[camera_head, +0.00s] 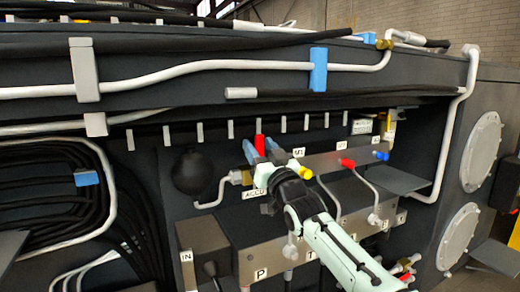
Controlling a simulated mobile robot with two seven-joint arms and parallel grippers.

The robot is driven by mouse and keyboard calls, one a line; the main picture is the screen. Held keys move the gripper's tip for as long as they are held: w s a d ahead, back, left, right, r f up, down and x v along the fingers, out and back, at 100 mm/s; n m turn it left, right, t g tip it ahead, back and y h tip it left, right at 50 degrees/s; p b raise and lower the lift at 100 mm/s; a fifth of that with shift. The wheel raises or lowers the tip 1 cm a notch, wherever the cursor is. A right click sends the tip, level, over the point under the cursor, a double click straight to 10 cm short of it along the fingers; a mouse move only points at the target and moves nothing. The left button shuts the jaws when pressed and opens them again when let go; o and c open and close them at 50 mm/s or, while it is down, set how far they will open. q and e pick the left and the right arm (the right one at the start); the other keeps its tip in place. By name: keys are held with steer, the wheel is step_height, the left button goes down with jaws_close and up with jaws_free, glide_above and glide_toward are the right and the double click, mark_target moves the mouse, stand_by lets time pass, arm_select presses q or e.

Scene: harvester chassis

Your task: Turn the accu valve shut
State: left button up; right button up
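The accu valve's red handle (260,142) points up above the manifold block, near the ACCU label (255,193). My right gripper (260,148) is at the handle, its blue-tipped fingers apart, one on each side of the red part. I cannot tell whether either finger touches it. The gripper hides the valve body and the lower end of the handle. My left gripper is not in view.
A black ball-shaped accumulator (190,172) sits left of the valve. A yellow cap (305,172) is just right of the gripper, with red (347,162) and blue (381,155) caps farther right. A dark beam with pipes (215,66) crosses above.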

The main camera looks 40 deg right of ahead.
arm_select(q)
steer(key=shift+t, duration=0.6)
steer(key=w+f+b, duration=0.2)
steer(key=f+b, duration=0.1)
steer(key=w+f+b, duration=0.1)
steer(key=b, duration=0.1)
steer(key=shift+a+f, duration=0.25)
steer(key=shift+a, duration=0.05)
arm_select(e)
steer(key=v, duration=1.3)
steer(key=shift+s, duration=0.2)
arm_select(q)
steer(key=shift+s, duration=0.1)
arm_select(e)
steer(key=shift+a, duration=0.1)
